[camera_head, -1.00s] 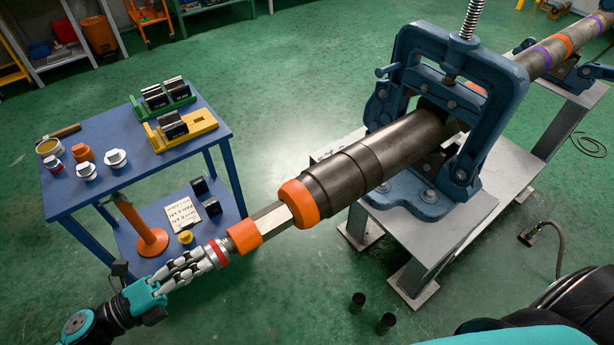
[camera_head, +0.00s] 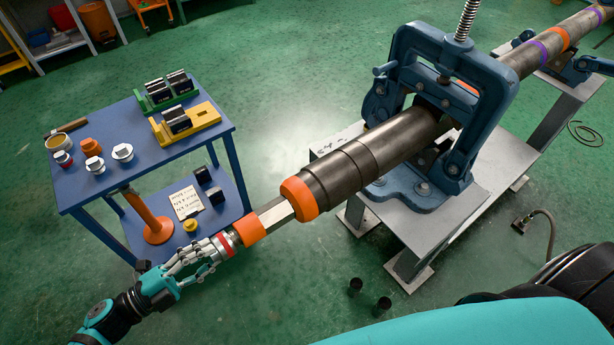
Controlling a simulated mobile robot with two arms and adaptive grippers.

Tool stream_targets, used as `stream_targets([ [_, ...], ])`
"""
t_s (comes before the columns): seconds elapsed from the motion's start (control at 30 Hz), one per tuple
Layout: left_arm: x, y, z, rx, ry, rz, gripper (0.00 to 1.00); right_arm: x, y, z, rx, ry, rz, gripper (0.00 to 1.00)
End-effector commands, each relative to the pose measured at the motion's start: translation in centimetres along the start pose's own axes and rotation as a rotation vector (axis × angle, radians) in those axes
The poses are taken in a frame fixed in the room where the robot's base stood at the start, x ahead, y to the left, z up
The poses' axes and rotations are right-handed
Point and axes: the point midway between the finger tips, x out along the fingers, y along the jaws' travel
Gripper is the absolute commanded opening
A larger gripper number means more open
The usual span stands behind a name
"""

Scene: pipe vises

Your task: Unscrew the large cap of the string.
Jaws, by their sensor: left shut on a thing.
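The string is a long dark pipe (camera_head: 390,143) clamped in a blue vise (camera_head: 445,75). Its near end points down and left. It has a wide orange band (camera_head: 299,198), a bare metal hexagonal section (camera_head: 274,215), a narrower orange band (camera_head: 249,230) and a silver end piece with a red stripe (camera_head: 224,245). My left gripper (camera_head: 212,252) is shut on this silver end piece, its fingers lying along both sides. I cannot tell whether the end piece is the large cap or how far its thread is engaged. My right gripper is not in view.
A blue two-level table (camera_head: 180,155) at left holds white caps (camera_head: 122,152), an orange cap (camera_head: 90,146) and yellow (camera_head: 203,117) and green holders. A grey bench (camera_head: 425,235) carries the vise. Open green floor lies between table and bench.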

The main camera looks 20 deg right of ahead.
Motion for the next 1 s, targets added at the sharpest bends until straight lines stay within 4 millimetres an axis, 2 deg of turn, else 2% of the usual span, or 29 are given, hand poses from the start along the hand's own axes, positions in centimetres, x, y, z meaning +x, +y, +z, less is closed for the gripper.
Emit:
stream_targets([
  [0.03, -0.1, -0.3, 0.0, -0.061, -0.010, 0.007, 0.00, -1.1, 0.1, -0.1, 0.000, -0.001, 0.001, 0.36],
  [0.1, -0.1, -0.3, 0.0, -0.148, -0.014, 0.010, 0.00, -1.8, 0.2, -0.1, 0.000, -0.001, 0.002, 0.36],
  [0.6, -0.2, 0.0, 0.0, -0.844, -0.045, 0.025, 0.00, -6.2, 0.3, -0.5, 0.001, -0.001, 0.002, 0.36],
  [0.73, -0.2, 0.3, 0.1, -0.919, -0.048, 0.027, 0.00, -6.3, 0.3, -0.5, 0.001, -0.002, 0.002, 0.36],
  [0.93, -0.3, 0.5, 0.1, -0.923, -0.049, 0.027, 0.00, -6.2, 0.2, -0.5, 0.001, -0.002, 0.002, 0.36],
  [0.97, -0.3, 0.5, 0.1, -0.922, -0.049, 0.028, 0.28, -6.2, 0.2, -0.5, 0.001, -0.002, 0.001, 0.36],
  [1.0, -0.3, 0.5, 0.1, -0.922, -0.049, 0.028, 0.33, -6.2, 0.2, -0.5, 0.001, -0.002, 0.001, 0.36],
])
